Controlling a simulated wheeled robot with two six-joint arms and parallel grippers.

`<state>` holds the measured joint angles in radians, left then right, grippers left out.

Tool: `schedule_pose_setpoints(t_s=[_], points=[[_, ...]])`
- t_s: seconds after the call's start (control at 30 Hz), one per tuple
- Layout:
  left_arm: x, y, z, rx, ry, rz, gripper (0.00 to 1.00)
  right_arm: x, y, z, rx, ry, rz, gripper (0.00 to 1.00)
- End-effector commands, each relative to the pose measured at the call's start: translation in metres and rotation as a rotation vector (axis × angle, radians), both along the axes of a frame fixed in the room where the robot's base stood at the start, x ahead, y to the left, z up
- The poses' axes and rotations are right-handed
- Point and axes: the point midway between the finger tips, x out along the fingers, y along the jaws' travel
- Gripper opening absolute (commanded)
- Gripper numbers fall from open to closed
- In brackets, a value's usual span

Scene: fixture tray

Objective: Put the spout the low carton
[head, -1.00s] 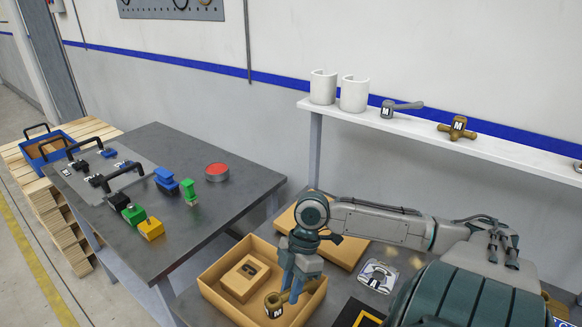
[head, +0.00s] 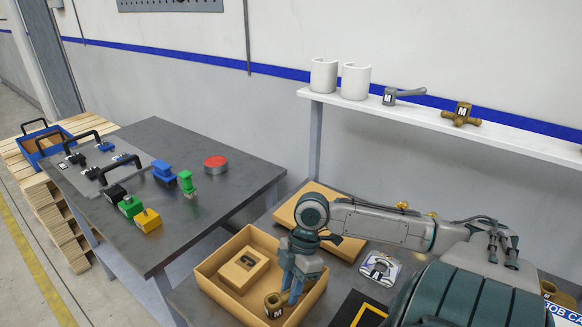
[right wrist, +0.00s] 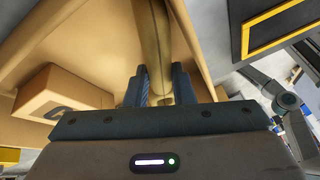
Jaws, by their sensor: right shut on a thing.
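The spout (head: 273,304) is a brass-coloured fitting with a dark round opening and an M label. It is at the front right inside the low open carton (head: 214,290); I cannot tell whether it touches the floor. My right gripper (head: 294,294) points down into the carton, shut on the spout's stem. In the right wrist view, the brass stem (right wrist: 159,45) runs between the fingers of the right gripper (right wrist: 161,86), beside the carton wall. My left gripper is out of view.
A small cardboard box (head: 242,268) sits in the carton, left of the spout. A flat cardboard piece (head: 318,196) lies behind. Another brass fitting (head: 461,115), a grey lever fitting (head: 390,97) and white cups (head: 355,82) stand on the shelf.

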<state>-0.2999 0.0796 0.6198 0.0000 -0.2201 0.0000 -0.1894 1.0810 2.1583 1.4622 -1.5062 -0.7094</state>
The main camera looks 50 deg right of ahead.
Motion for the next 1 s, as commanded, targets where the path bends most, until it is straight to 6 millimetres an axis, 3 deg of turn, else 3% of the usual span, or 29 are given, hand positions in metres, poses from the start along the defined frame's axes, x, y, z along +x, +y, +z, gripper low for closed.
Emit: schedule_pose_setpoints(t_s=[0.4,0.43,0.53,1.0], points=[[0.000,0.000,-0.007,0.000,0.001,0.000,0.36,0.000,0.000,-0.009,0.000,0.000,0.000,0.00],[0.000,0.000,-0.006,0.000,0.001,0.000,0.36,0.000,0.000,-0.008,0.000,0.000,0.000,0.28],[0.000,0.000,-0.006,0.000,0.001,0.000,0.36,0.000,0.000,-0.008,0.000,0.000,0.000,0.47],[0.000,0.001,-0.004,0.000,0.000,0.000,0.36,0.000,-0.006,0.002,-0.005,0.001,0.002,0.47]])
